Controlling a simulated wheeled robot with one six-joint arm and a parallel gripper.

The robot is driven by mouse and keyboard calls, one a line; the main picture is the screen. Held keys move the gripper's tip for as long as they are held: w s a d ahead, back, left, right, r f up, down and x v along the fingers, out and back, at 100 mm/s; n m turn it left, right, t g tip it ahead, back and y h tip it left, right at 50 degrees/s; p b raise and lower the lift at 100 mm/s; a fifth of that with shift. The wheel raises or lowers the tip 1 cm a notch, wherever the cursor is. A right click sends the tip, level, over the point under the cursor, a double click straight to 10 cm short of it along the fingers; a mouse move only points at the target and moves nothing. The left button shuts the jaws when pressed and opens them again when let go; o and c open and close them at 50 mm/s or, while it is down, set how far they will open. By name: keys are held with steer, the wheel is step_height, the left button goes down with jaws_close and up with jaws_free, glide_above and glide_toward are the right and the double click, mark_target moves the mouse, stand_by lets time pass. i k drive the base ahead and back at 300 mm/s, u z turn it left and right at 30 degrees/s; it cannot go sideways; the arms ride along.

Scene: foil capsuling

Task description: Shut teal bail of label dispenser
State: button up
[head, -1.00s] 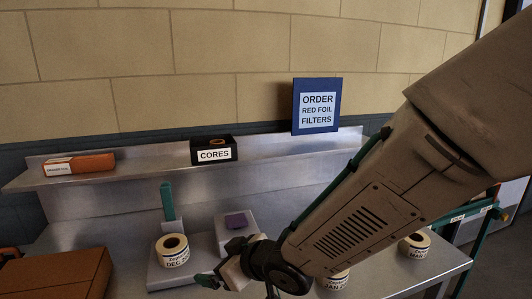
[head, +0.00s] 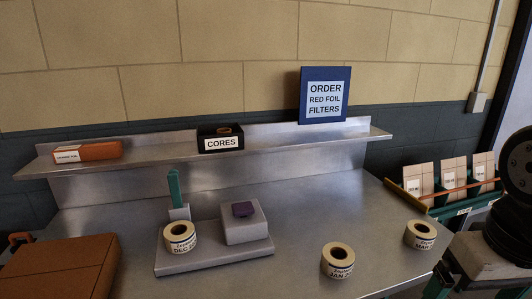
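The label dispenser is a flat grey plate (head: 215,262) on the steel bench, left of centre. Its teal bail (head: 174,187) stands upright from a small grey post at the back left. A label roll marked DEC (head: 180,237) sits on the plate in front of the bail. A grey block (head: 242,226) with a purple piece (head: 243,209) on top is to its right. My gripper (head: 446,282) is at the lower right corner, well away from the dispenser. Only part of it shows, and its opening is unclear.
Two more label rolls, JAN (head: 338,260) and MAR (head: 420,234), stand on the bench right of the dispenser. A brown box (head: 60,270) is at the front left. The shelf (head: 275,145) behind holds a cores box (head: 220,139) and an orange box (head: 88,152).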

mark_target(173, 175)
steer(key=z, duration=0.1)
steer(key=k, duration=1)
steer(key=u, duration=1.25)
steer(key=i, duration=1.5)
steer(key=z, duration=0.55)
